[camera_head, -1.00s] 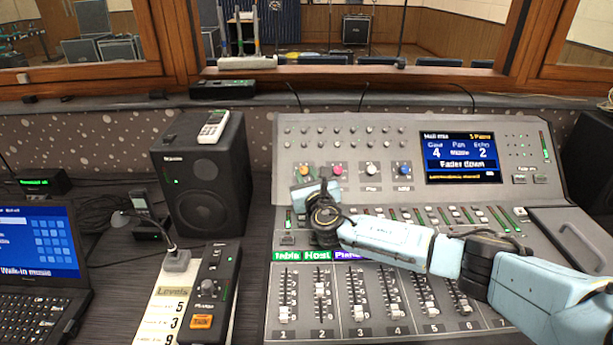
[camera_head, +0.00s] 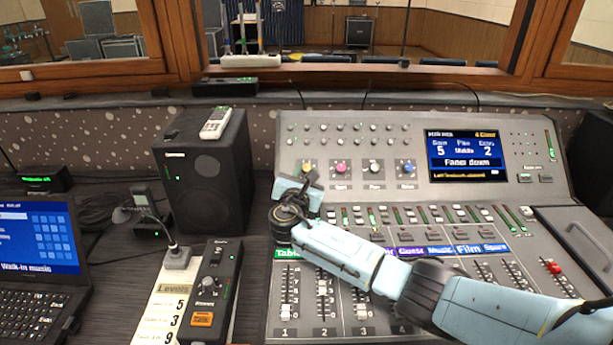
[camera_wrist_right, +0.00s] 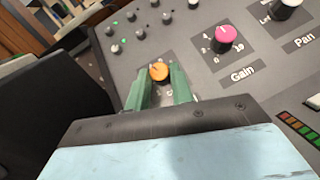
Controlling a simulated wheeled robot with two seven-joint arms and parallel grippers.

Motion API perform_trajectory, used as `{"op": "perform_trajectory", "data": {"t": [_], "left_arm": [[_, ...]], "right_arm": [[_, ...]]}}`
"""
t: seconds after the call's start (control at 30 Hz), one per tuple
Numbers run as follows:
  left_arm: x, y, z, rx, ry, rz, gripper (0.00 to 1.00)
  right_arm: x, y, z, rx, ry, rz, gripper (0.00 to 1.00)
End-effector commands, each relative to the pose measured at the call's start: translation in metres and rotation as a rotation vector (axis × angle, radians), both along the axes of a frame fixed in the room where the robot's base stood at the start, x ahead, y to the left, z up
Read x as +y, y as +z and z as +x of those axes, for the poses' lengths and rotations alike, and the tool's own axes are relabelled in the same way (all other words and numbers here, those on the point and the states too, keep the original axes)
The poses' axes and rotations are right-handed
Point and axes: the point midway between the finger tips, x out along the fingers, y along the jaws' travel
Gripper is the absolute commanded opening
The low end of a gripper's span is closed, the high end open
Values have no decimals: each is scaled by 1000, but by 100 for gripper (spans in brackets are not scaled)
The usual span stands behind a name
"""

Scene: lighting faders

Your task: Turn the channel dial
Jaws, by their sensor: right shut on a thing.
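The channel dial is a small orange knob (camera_wrist_right: 158,72) at the left end of the knob row on the mixing desk (camera_head: 520,215). In the right wrist view it sits between the two green fingertips of my right gripper (camera_wrist_right: 158,84). The gripper is shut on it from the near side. In the head view my right gripper (camera_head: 306,180) is at the desk's left side and largely covers this knob. The screen (camera_head: 467,160) has a channel name in yellow at its top right, too small to read surely, with Gain 5 and Echo 2. My left gripper is not in view.
The pink Gain knob (camera_head: 341,167), the white Pan knob (camera_head: 375,166) and a blue knob (camera_head: 408,169) stand to the right. Faders (camera_head: 323,287) lie below, partly under my right arm. A black speaker (camera_head: 205,175) stands left of the desk.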

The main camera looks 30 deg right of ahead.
Motion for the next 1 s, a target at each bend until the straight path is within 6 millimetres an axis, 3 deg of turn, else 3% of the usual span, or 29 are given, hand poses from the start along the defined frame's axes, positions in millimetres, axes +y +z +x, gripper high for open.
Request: {"op": "perform_trajectory", "data": {"t": [0.2, 0.77, 0.8, 0.97, 1.0], "left_arm": [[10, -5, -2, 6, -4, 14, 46], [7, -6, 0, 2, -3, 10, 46], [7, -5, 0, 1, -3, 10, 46], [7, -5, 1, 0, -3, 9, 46], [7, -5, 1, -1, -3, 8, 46]], "right_arm": [[2, 0, 1, -26, -65, 54, 0], [2, 1, 2, -37, -93, 74, 0], [2, 2, 2, -37, -92, 74, 24], [2, 1, 2, -37, -92, 73, 44], [2, 1, 2, -37, -93, 73, 44]]}}
